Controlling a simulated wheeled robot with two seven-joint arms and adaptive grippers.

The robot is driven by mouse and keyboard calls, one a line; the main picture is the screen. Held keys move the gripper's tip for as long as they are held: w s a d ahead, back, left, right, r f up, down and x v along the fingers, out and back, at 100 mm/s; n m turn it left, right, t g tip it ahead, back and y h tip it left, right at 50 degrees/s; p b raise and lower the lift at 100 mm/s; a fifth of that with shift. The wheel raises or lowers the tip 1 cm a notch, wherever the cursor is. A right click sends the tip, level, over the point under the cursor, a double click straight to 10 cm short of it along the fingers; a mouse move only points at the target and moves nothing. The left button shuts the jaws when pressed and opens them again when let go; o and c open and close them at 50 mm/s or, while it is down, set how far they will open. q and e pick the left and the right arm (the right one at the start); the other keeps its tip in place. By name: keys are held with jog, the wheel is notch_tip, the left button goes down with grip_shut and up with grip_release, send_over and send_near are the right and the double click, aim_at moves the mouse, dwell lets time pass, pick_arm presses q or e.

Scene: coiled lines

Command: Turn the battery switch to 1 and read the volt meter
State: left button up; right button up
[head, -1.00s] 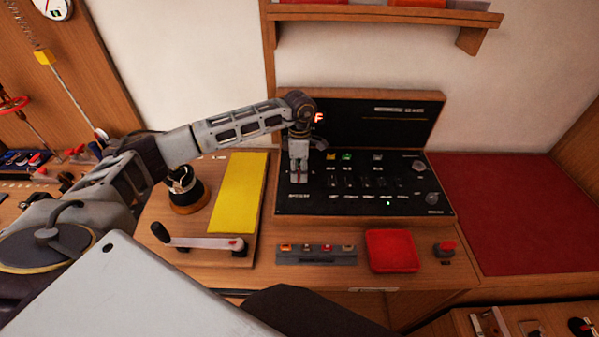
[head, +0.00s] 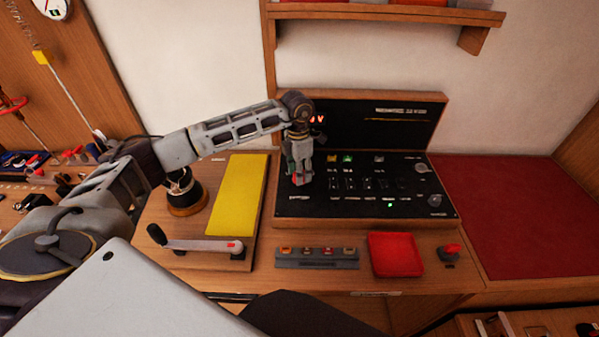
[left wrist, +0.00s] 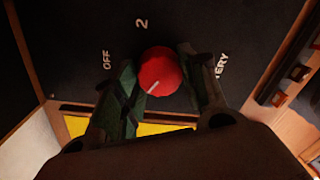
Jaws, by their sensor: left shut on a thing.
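The red battery switch knob (left wrist: 161,70) sits on the black panel (head: 309,208). Its white pointer line aims to the lower left in the left wrist view. "OFF" and "2" show beside it, and part of a word ending in "ERY"; no "1" is visible, and a finger covers part of the dial. My left gripper (head: 301,180) is shut on the knob, one finger on each side; it also shows in the left wrist view (left wrist: 160,88). The volt meter display (head: 317,120) shows red characters ending in "V", mostly hidden by my left wrist. My right gripper is not in view.
Toggle switches and a lit green light (head: 390,205) are on the panel. A yellow mat (head: 238,195), a crank handle (head: 200,244), a red tray (head: 395,254) and a red button (head: 451,249) lie around it. The red surface (head: 510,215) at right is clear.

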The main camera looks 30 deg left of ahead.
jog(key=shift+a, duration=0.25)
pick_arm(q)
jog(key=o, duration=1)
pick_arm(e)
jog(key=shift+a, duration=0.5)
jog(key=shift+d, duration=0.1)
pick_arm(q)
jog(key=shift+w+a+r, duration=0.15)
jog(key=shift+r, duration=2.85)
jog(key=shift+w+a+r, duration=0.1)
jog(key=shift+a+r, duration=0.05)
jog(key=shift+r, duration=2.85)
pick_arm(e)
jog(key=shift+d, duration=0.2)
